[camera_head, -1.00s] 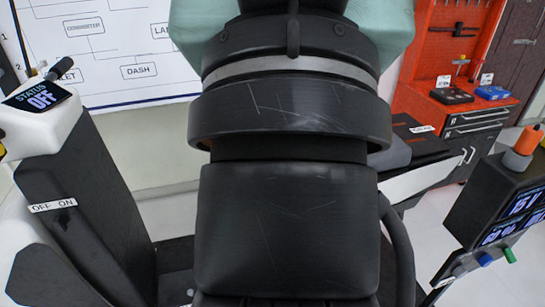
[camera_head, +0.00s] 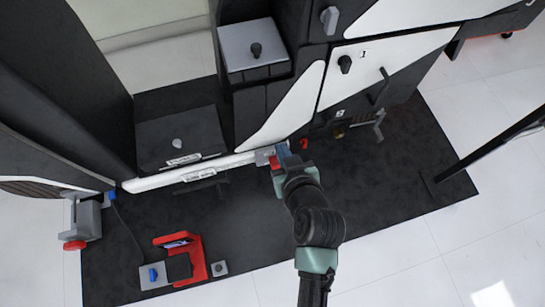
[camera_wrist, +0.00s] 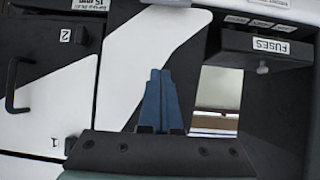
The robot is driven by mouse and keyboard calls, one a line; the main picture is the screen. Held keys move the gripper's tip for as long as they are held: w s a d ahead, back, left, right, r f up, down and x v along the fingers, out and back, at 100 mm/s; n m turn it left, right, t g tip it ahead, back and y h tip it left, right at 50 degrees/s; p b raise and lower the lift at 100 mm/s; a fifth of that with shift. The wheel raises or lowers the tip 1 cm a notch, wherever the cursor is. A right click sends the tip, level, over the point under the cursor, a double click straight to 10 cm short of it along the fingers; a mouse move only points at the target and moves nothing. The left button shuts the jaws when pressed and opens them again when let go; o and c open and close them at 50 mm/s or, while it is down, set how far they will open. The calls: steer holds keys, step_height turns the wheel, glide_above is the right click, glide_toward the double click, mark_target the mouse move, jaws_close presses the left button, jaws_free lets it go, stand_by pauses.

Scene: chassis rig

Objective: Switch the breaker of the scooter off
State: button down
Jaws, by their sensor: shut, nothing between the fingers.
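The scooter's black and white body (camera_head: 250,157) fills the upper part of the head view. My gripper (camera_head: 280,152) is at the lower edge of its white panel, beside a small grey and red part (camera_head: 264,157); I cannot tell whether they touch. In the wrist view my gripper's blue fingers (camera_wrist: 156,98) are together and empty, in front of the white and black panels. A black box labelled FUSES (camera_wrist: 262,52) is to their right, with a small knob under it. I cannot tell which part is the breaker.
A red and black device (camera_head: 195,262) lies on the dark mat (camera_head: 400,195). A grey part with a red knob (camera_head: 75,243) is at far left. A dark post (camera_head: 490,150) stands at right.

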step_height(320, 180, down, 6)
steer(key=s+g, duration=0.1)
steer(key=s, duration=0.1)
steer(key=shift+d+r+b, duration=0.2)
steer(key=shift+d+b, duration=0.1)
steer(key=shift+d, duration=0.05)
steer(key=shift+s, duration=0.1)
steer(key=b, duration=0.4)
glide_above(274, 162)
step_height(274, 162, down, 7)
steer(key=shift+s+d+f+b, duration=0.2)
steer(key=shift+s+f+b, duration=0.2)
steer(key=shift+s+f, duration=0.25)
steer(key=shift+s+d+f, duration=0.15)
steer(key=shift+s+f, duration=0.15)
steer(key=shift+f, duration=0.5)
steer(key=shift+b, duration=0.4)
